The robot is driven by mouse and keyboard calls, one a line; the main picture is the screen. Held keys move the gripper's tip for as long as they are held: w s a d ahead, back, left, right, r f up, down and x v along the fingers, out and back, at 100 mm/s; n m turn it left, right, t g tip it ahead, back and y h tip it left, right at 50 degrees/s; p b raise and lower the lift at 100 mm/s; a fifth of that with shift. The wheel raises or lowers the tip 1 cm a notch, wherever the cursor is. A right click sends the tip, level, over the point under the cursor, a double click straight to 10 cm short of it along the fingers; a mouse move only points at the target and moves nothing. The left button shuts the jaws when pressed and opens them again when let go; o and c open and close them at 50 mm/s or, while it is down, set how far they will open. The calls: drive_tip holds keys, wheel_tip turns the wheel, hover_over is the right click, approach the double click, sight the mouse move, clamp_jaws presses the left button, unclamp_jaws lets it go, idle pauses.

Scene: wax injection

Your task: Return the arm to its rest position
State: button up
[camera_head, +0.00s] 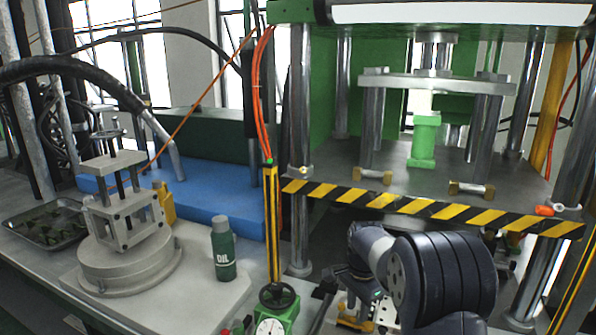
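My arm (430,275), dark grey with rounded joints, is folded at the lower middle right, in front of the green press. Its far links bend down and left, behind the nearer joint. The end of the arm is small and partly covered there, among dark and metal parts. I cannot make out my gripper's fingers, whether they are open or shut, or whether anything is held.
The press has a black-and-yellow striped bar (430,210) close above my arm. An oil bottle (222,250), a clamp fixture (125,215) and a metal tray (45,224) stand on the left bench. A dial gauge (270,327) on a green mount is left of my arm.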

wheel_tip(320, 180, up, 8)
wheel_tip(320, 180, down, 10)
drive_tip(key=shift+f, duration=0.25)
drive_tip(key=shift+f+m, duration=0.1)
drive_tip(key=shift+m, duration=0.3)
drive_tip(key=m, duration=0.6)
drive_tip(key=shift+w+m, duration=0.1)
drive_tip(key=shift+m, duration=0.3)
drive_tip(key=m, duration=0.6)
drive_tip(key=shift+w, duration=0.1)
drive_tip(key=shift+m, duration=0.3)
